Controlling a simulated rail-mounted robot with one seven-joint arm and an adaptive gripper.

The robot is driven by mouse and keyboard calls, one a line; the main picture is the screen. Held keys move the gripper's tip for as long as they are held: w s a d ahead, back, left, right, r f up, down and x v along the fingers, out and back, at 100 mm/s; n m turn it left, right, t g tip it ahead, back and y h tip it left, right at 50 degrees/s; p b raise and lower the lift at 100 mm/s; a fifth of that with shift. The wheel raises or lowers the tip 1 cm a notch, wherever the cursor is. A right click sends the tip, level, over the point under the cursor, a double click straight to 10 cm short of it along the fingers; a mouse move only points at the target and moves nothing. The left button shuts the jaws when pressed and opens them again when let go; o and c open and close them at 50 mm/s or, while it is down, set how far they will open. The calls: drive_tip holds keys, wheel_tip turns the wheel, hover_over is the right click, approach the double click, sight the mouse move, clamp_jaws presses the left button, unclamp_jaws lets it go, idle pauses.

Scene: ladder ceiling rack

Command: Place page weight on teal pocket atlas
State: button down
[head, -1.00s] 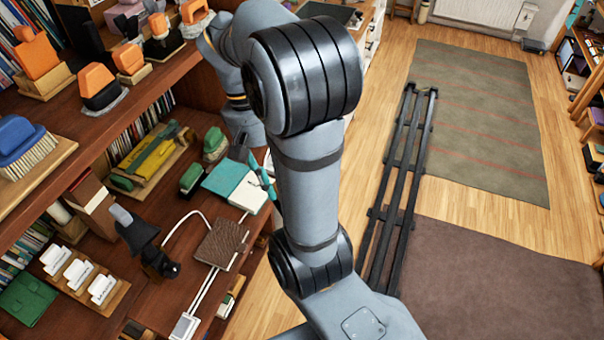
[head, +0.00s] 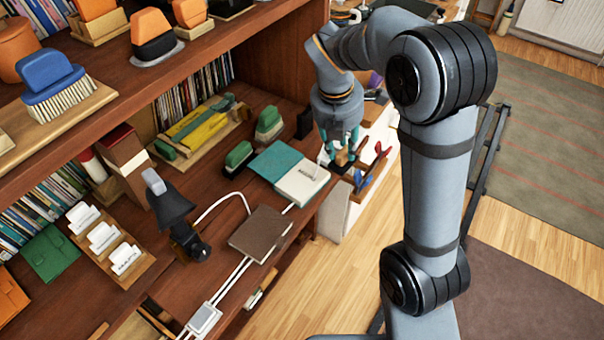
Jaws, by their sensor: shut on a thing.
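The teal pocket atlas (head: 270,158) appears as a flat teal cover on the wooden desk. A pale cream book-like piece (head: 301,182) adjoins its right side; I cannot tell if they are one open book. My gripper (head: 341,157) points down just right of the atlas, near the desk's right edge. Its teal fingers are shut on a small tan-brown thing (head: 341,158), probably the page weight. The fingers partly hide this thing, and its height above the surface is unclear.
Red-handled and blue tools (head: 372,165) stand close right of my gripper. Green-topped brushes (head: 238,157) stand behind the atlas. A brown notebook (head: 260,233), white cables and a black lamp (head: 172,208) lie in front and left. A shelf (head: 190,55) overhangs the back.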

drive_tip(key=shift+w+a+f+p, duration=0.3)
drive_tip(key=shift+w+a+f, duration=0.3)
drive_tip(key=shift+a+f, duration=1.1)
drive_tip(key=shift+w+a+f+p, duration=0.35)
drive_tip(key=shift+w+a+f, duration=0.3)
drive_tip(key=shift+a+f, duration=1)
drive_tip(key=shift+w+a+f+p, duration=0.3)
drive_tip(key=shift+w+a+f, duration=0.3)
drive_tip(key=shift+a+f, duration=1.05)
drive_tip(key=shift+d+f, duration=0.15)
drive_tip(key=shift+f, duration=0.05)
drive_tip(key=c, duration=1.8)
unclamp_jaws()
drive_tip(key=shift+f, duration=0.1)
drive_tip(key=o, duration=0.4)
drive_tip(key=shift+o, duration=0.2)
drive_tip(key=v, duration=1.2)
drive_tip(key=shift+r, duration=0.2)
